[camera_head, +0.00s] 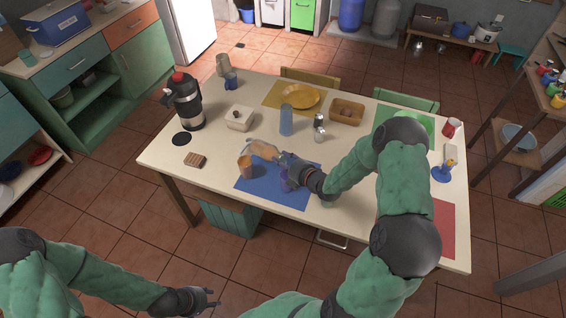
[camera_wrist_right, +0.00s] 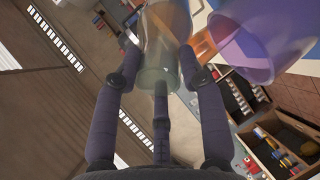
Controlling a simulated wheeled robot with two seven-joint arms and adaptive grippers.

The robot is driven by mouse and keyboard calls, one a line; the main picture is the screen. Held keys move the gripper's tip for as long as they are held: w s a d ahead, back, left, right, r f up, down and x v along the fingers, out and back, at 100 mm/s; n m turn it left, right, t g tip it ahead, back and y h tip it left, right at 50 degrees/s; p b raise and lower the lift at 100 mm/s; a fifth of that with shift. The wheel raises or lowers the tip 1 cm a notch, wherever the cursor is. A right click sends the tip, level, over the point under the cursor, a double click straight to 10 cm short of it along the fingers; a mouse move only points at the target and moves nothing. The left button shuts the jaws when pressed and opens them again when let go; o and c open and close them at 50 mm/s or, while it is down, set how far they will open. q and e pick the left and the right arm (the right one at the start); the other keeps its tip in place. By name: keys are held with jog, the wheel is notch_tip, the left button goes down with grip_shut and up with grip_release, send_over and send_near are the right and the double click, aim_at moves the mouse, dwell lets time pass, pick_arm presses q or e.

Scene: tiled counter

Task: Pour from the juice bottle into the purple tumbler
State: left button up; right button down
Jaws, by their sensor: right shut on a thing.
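The juice bottle (camera_head: 262,147) is see-through with an orange tint and lies tipped well over above the blue mat. My right gripper (camera_head: 286,160) is shut on it; the right wrist view shows the clear bottle (camera_wrist_right: 163,55) between the fingers (camera_wrist_right: 160,75). The purple tumbler (camera_head: 288,181) stands on the blue mat just below my right gripper, partly hidden by it. The tumbler (camera_wrist_right: 262,45) is large and close beside the bottle in the right wrist view. I cannot make out any juice flowing. My left gripper (camera_head: 208,298) is open and empty, off the table's near side.
An orange cup (camera_head: 245,168) stands at the blue mat's (camera_head: 265,192) left edge, near the bottle. A blue tumbler (camera_head: 286,120), a shaker (camera_head: 319,128) and a white box (camera_head: 240,118) stand behind. A dark flask (camera_head: 187,103) stands at the left.

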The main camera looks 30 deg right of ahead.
jog(key=shift+r+t+b, duration=0.25)
jog(key=shift+t+b, duration=0.75)
jog(key=shift+b, duration=1.1)
jog(key=shift+r, duration=0.15)
jog(key=shift+b, duration=0.3)
dwell(5.5)
